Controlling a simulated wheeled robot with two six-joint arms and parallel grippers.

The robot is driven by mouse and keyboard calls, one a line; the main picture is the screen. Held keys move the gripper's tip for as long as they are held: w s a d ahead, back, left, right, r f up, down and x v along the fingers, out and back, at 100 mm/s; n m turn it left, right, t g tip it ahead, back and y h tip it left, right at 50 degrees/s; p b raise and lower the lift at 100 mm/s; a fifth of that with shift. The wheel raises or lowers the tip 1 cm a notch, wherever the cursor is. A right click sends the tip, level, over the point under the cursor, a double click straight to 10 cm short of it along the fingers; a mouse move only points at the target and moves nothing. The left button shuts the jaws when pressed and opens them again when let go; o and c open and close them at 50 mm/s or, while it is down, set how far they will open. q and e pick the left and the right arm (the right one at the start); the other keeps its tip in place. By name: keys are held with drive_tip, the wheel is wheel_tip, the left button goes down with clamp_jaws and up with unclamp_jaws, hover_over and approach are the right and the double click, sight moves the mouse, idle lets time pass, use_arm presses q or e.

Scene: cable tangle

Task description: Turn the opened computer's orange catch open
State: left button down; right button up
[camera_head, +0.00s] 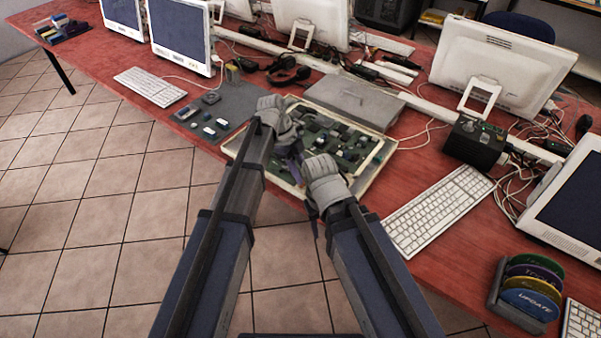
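The opened computer (379,163) lies on the red table in front of me, a shallow pale case with green boards and dark parts inside. I cannot make out an orange catch; my arms and grippers cover the case's left and front parts. My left gripper (290,146) is over the left part of the case, its fingers small and dark against the boards. My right gripper (311,207) is at the case's front edge, mostly hidden by its own wrist. I cannot tell whether either touches the case or how its fingers stand.
A grey lid-like panel (350,103) lies behind the case. A dark mat (228,103) with small parts is to its left. A black box (475,141) with cables and a white keyboard (438,209) stand to the right. Monitors line the back.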

use_arm(q)
drive_tip(key=shift+w+m, duration=0.1)
drive_tip(key=shift+m, duration=0.5)
drive_tip(key=c, duration=0.6)
unclamp_jaws()
drive_tip(key=shift+g, duration=0.3)
drive_tip(key=p+v, duration=0.7)
drive_tip(key=shift+r, duration=0.4)
